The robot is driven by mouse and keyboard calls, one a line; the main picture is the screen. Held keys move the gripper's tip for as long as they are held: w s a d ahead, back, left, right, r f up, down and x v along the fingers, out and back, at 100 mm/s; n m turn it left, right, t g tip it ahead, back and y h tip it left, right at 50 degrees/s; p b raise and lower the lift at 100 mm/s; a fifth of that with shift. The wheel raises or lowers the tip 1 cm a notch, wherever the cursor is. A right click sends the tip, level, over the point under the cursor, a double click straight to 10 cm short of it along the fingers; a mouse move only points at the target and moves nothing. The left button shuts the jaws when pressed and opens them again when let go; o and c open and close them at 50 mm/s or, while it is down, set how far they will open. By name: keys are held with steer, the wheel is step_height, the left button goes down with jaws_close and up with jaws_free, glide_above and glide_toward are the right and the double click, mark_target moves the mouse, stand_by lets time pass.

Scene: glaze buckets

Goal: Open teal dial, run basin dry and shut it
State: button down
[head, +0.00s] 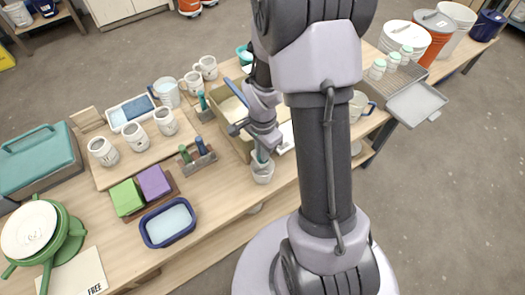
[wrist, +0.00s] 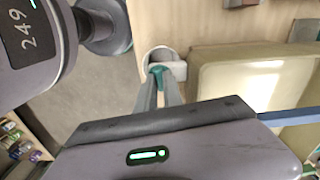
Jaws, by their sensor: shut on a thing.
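The basin is a beige open box; in the head view my arm hides part of it (head: 226,118), and in the wrist view its inside (wrist: 222,75) shows a bright reflection. I cannot tell how much liquid it holds. The teal dial (wrist: 157,71) sits at a pale fitting (wrist: 178,70) beside the basin wall. My gripper (wrist: 158,82) is shut on the teal dial, pointing down; it also shows in the head view (head: 262,153). A pale grey bucket (head: 262,173) stands under it near the table's front edge. The dial's turn and any flow are hidden.
A blue bar (head: 237,92) lies across the basin. Left of it stand a small rack with tools (head: 198,158), white mugs (head: 135,136) and a blue tray (head: 168,223). The floor in front is open.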

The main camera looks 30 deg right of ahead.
steer(key=n, duration=1.3)
steer(key=shift+n, duration=0.3)
stand_by(0.3)
steer(key=c, duration=1.5)
jaws_free()
